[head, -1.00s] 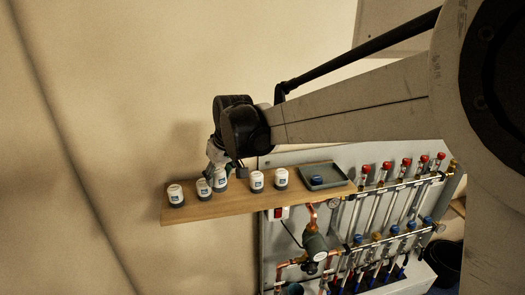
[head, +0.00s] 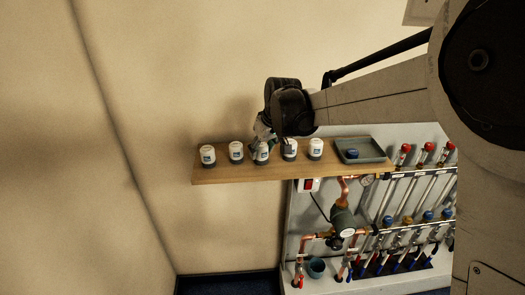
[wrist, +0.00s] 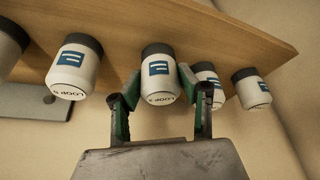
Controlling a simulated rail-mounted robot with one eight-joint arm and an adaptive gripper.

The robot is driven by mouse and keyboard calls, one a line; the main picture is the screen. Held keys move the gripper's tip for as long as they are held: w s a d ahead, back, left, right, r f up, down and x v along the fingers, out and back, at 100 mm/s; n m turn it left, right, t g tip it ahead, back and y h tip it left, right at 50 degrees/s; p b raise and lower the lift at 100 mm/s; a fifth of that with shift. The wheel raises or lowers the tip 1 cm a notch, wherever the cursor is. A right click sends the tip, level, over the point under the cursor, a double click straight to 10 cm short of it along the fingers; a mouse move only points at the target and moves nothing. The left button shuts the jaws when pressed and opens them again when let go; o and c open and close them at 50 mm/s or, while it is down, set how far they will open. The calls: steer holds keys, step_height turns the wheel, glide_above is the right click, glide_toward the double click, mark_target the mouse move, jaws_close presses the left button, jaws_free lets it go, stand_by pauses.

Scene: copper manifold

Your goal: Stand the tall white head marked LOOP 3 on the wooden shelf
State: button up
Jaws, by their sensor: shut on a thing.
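The white head marked LOOP 3 (wrist: 159,82) has a dark grey base and a blue label. In the wrist view it is between the green-padded fingers of my gripper (wrist: 160,88), which is shut on it. In the head view the held head (head: 262,155) is upright at the wooden shelf (head: 240,173), in the middle of the row. Its base is at the shelf's top; I cannot tell whether it touches. My gripper (head: 263,145) comes from above and behind, partly hiding the head. The shelf also shows in the wrist view (wrist: 115,30).
Similar white heads stand on both sides, the nearest being one to the left (head: 236,151) and one to the right (head: 289,149). A grey tray (head: 375,158) with a blue cap (head: 352,154) lies at the shelf's right end. The copper manifold (head: 345,222) is below.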

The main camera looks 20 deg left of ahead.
steer(key=shift+f, duration=0.2)
steer(key=o, duration=1.2)
steer(key=shift+r, duration=0.2)
